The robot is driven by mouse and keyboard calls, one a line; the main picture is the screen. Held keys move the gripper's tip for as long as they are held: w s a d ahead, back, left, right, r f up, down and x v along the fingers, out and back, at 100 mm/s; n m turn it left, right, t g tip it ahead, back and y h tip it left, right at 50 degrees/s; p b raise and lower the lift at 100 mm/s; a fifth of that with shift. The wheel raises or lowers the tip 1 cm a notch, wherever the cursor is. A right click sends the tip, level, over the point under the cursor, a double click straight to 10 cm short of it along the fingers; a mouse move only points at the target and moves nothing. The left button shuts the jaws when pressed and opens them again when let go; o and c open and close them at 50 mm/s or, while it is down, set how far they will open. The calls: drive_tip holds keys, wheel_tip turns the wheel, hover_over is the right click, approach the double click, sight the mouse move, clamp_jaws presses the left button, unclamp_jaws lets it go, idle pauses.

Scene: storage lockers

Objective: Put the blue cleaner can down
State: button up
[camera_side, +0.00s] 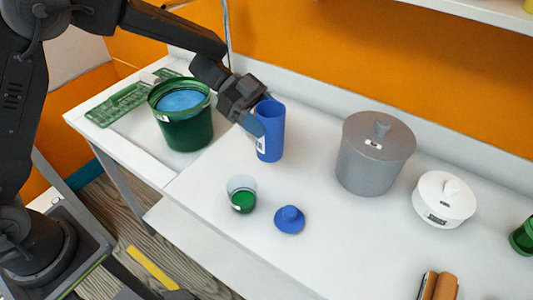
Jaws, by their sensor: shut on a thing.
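The blue cleaner can (271,132) is a tall, open-topped cylinder with a small white label, upright at the middle of the white table. My gripper (257,124) reaches it from the upper left and is shut on its left side. One finger covers part of the can's left wall. I cannot tell whether the can's base touches the table or is slightly above it. A blue lid-like piece (290,219) with a knob lies on the table in front of the can.
A green bucket (186,128) with blue inside stands left of the can. A white-and-green cup (242,194) is in front. A grey lidded pot (374,157) and a white lidded container (443,200) stand to the right. The white table (340,245) is clear at front centre.

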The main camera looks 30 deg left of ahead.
sight(266, 143)
drive_tip(key=shift+f, duration=3.5)
drive_tip(key=shift+f, duration=0.15)
drive_tip(key=o, duration=1.1)
